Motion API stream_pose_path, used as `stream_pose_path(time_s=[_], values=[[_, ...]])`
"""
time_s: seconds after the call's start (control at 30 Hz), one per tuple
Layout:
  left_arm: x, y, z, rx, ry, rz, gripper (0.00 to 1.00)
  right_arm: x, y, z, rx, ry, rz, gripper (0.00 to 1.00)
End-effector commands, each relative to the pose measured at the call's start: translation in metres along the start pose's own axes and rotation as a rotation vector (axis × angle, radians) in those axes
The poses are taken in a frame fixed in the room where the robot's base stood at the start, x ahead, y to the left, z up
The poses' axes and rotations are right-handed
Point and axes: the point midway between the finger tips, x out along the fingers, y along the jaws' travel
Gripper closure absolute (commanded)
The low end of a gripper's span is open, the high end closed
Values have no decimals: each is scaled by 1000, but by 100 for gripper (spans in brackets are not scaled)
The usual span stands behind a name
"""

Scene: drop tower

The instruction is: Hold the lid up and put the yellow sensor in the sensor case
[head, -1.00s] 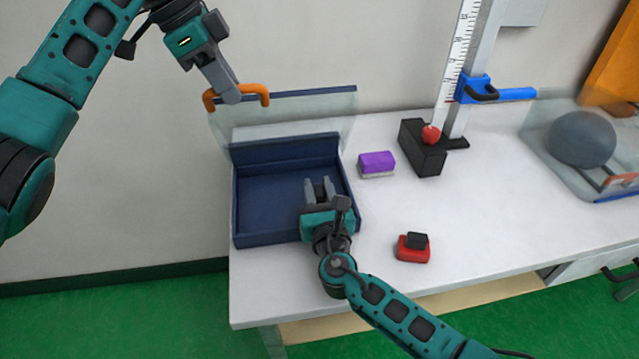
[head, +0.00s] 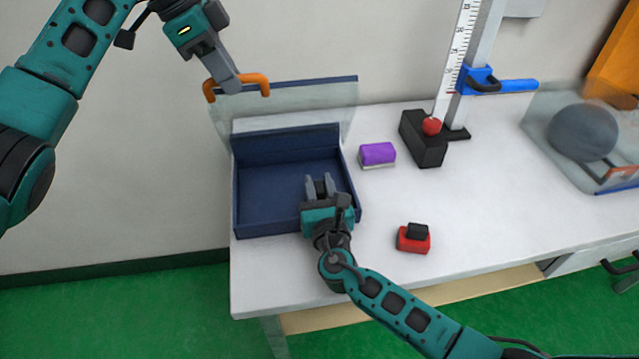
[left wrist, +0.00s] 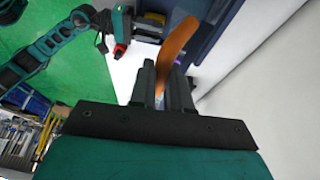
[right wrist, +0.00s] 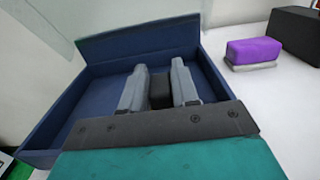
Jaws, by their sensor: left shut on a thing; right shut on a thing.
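The sensor case (head: 260,185) is an open dark blue box at the table's left end. Its clear lid (head: 310,98) stands raised at the back. My left gripper (head: 232,88) is shut on the lid's orange handle (head: 264,84), which also shows in the left wrist view (left wrist: 177,42). My right gripper (head: 319,182) is over the case's right part, shut on a black block (right wrist: 161,92), seen between the fingers in the right wrist view. A yellowish patch by this gripper in the left wrist view (left wrist: 153,18) may be the yellow sensor; its body is mostly hidden.
A purple block (head: 377,154) lies right of the case. A red block with a black top (head: 413,240) lies near the front edge. A black block (head: 424,140) and ruler stand (head: 455,70) are behind. A clear bin with a grey ball (head: 583,133) is far right.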

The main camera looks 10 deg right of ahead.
Motion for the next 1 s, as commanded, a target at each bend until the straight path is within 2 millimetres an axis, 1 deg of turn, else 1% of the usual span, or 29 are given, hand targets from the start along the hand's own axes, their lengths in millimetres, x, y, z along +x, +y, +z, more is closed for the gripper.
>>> stream_pose_path(time_s=[0.03, 0.3, 0.33, 0.6, 0.87, 1.0], values=[[5, -2, 6, -13, -9, 1, 100, 0, 0, -1, -1, -1, 0, 100], [5, -2, 6, -13, -9, 1, 100, 0, 0, -7, 0, -1, -1, 100], [5, -2, 6, -13, -9, 1, 100, 0, 0, -6, 0, -2, -1, 68], [5, -2, 6, -13, -9, 1, 100, 0, 0, -7, 0, 0, 0, 42], [5, -2, 6, -13, -9, 1, 100, -1, 0, -8, 0, 2, 0, 41], [5, -2, 6, -13, -9, 1, 100, -11, 0, -8, 0, 3, 1, 41]])
